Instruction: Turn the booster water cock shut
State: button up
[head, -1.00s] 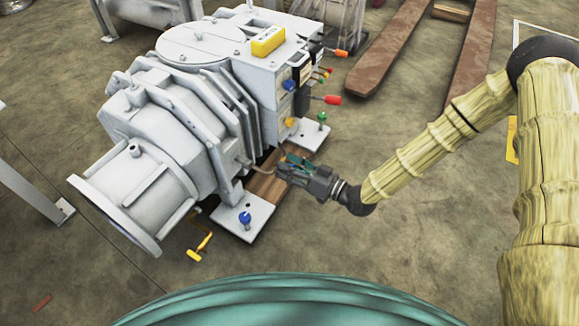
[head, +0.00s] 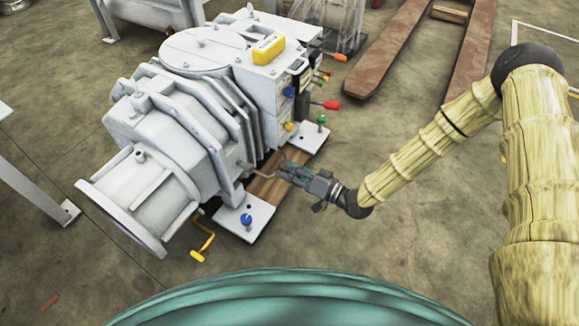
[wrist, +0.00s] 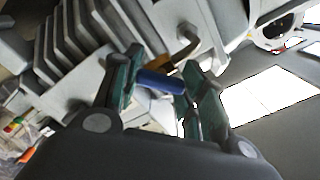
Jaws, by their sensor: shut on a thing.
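In the wrist view a blue handle (wrist: 160,82) lies between my fingers, with a brass-coloured stem (wrist: 183,62) running up to a grey bent pipe on the machine; I take this for the booster water cock. My gripper (wrist: 165,84) is shut on the blue handle, one teal-padded finger at each end of it. In the head view my gripper (head: 285,168) is low beside the machine's right side, at the end of a thin bent pipe (head: 262,172). The handle is hidden by my fingers there.
The grey machine (head: 160,130) fills the left. Its foot plate (head: 265,210) with a blue knob is in front of my gripper. A yellow-handled crank (head: 203,245) hangs nearer. Red, green and orange knobs stick out above. The floor to the right is clear up to rusty forks (head: 405,45).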

jog(key=m+p, duration=0.2)
jog(key=m, duration=0.2)
jog(key=shift+d+f+m+p, duration=0.1)
jog(key=shift+m+p, duration=0.3)
jog(key=shift+m, duration=1.7)
jog(key=o, duration=1)
jog(key=shift+o, duration=0.2)
jog(key=v, duration=1.2)
